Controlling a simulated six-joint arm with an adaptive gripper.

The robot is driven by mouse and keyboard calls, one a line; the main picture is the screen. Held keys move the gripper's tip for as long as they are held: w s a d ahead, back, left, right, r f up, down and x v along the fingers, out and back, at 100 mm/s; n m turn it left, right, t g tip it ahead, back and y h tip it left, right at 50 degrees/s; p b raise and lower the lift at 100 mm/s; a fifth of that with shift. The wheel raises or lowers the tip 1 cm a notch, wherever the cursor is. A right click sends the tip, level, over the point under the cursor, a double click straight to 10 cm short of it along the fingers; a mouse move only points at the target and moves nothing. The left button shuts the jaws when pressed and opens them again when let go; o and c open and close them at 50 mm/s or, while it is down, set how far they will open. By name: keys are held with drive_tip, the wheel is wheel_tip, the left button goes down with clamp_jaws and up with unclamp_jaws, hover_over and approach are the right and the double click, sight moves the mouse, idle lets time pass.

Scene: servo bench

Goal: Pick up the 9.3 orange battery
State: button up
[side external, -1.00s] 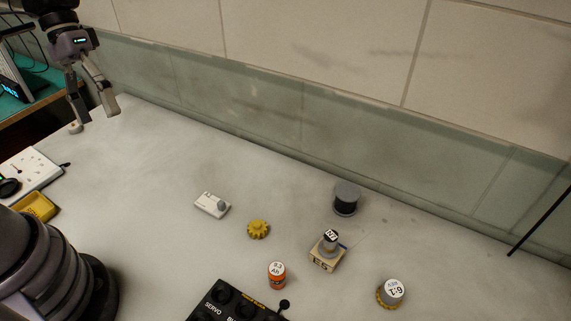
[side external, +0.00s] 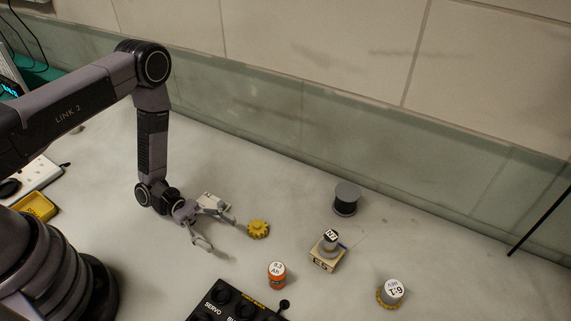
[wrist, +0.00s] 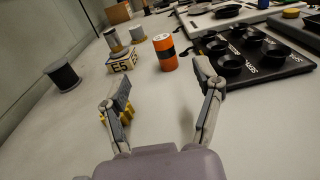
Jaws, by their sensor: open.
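The orange battery (side external: 277,276) stands upright on the bench, with a white label on its top. In the wrist view the orange battery (wrist: 165,54) shows a dark band and stands ahead of my gripper, between the fingers' directions. My gripper (side external: 219,228) is open and empty, low over the bench to the left of the battery and apart from it. Both fingers of my gripper (wrist: 161,85) show spread in the wrist view.
A yellow gear (side external: 258,229) lies close to my gripper. A black servo tray (side external: 235,304) sits in front of the battery. A block marked E5 (side external: 325,257) carries a small cylinder. A dark spool (side external: 346,198) and a labelled cylinder (side external: 392,291) stand to the right.

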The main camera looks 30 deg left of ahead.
drive_tip(key=shift+s+d+f, duration=0.15)
drive_tip(key=shift+d+f, duration=0.05)
drive_tip(key=shift+f, duration=0.2)
approach(277, 269)
drive_tip(key=d, duration=0.4)
drive_tip(key=shift+s+d, duration=0.1)
drive_tip(key=shift+d, duration=0.1)
drive_tip(key=d, duration=0.5)
drive_tip(key=shift+d+f, duration=0.3)
drive_tip(key=shift+f, duration=0.05)
drive_tip(key=shift+c, duration=0.4)
clamp_jaws()
